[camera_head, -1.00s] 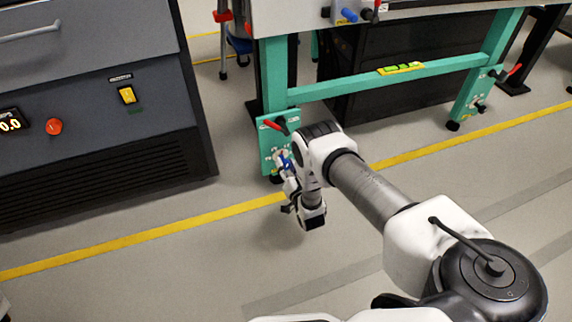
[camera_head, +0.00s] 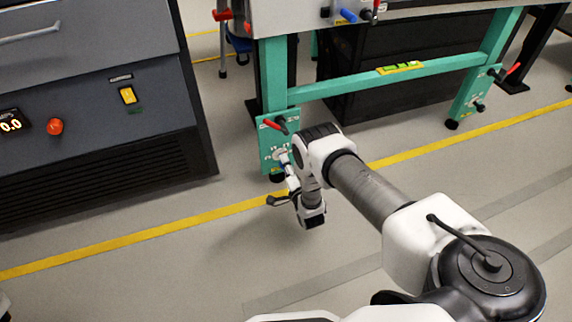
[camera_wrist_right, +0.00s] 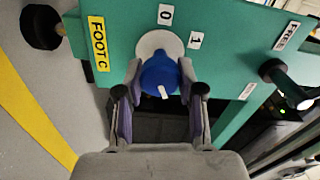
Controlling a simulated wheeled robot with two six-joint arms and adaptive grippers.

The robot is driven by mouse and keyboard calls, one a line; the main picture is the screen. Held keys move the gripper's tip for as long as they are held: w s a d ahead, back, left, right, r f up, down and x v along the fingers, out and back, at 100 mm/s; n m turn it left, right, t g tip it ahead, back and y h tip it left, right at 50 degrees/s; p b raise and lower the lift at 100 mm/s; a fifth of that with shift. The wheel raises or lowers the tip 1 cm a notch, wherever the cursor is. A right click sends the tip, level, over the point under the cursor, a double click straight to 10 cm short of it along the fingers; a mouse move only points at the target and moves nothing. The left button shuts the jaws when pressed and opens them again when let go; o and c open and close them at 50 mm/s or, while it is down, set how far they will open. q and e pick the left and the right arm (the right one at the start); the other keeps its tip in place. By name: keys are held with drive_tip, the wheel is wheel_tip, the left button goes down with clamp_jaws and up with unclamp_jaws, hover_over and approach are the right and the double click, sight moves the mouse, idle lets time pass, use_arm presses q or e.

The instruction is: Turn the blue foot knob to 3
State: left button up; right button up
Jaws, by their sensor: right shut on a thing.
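The blue foot knob (camera_wrist_right: 159,76) sits on a round pale disc on the teal foot plate (camera_wrist_right: 225,22), beside a yellow label reading "FOOT C" (camera_wrist_right: 98,43). My right gripper (camera_wrist_right: 159,84) is shut on it, one finger on each side. The white mark (camera_wrist_right: 163,92) on the knob faces the bottom of the wrist picture, towards my palm. The printed 0 (camera_wrist_right: 165,15) and 1 (camera_wrist_right: 195,40) show above and right of the knob; no 3 is readable. In the head view my right gripper (camera_head: 289,170) is at the teal leg's foot plate (camera_head: 267,147), mostly hiding the knob. My left gripper is out of view.
A red-handled lever (camera_head: 273,124) sits just above the knob on the plate. In the wrist view a black knob (camera_wrist_right: 274,70) stands near a "FREE" label (camera_wrist_right: 286,36). A dark cabinet (camera_head: 100,140) stands left. The floor in front is clear.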

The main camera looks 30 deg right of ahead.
drive_tip(key=m, duration=0.4)
drive_tip(key=shift+m, duration=0.4)
idle(0.4)
drive_tip(key=o, duration=1.1)
drive_tip(key=shift+o, duration=0.2)
drive_tip(key=v, duration=1.2)
drive_tip(key=shift+d+f, duration=0.1)
